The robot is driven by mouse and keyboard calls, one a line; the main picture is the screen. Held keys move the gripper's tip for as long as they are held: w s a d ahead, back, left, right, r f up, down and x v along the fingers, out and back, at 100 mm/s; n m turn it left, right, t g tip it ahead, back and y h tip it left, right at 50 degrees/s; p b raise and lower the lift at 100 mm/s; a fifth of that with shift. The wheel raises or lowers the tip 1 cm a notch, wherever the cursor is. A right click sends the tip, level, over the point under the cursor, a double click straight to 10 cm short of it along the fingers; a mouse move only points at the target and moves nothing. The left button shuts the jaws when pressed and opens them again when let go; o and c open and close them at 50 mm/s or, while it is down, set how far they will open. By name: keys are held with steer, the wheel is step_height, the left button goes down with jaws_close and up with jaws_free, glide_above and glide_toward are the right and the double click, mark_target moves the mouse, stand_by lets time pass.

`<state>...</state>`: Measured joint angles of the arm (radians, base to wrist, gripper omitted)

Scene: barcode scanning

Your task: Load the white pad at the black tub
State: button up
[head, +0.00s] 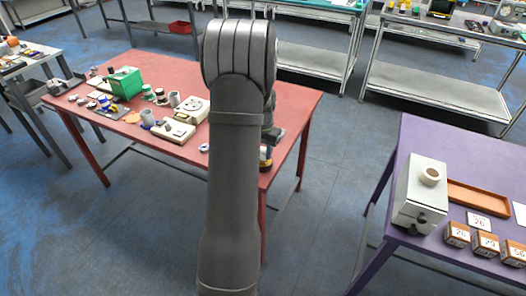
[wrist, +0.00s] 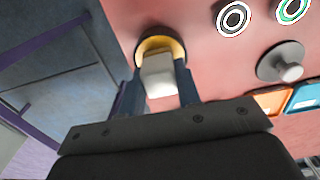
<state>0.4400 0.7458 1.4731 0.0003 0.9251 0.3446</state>
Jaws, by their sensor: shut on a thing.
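My gripper (wrist: 158,85) is shut on a white pad (wrist: 158,72), which sits between its two fingers in the wrist view. Just beyond the pad is a round dark tub (wrist: 143,52) with a yellow inside, on the red table. The pad overlaps the tub's opening in this view; I cannot tell whether it touches the tub. In the head view my arm hides most of this area. A dark and yellow piece (head: 265,163) shows at the right edge of my arm, near the table's front corner.
The red table (head: 297,100) holds a green box (head: 124,83), a white device (head: 178,130) and several small items to the left. In the wrist view, ringed discs (wrist: 234,18) and a grey knobbed disc (wrist: 281,62) lie to the right. A purple table (head: 430,150) stands right, across open floor.

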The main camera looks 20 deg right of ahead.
steer(key=shift+r, duration=3.3)
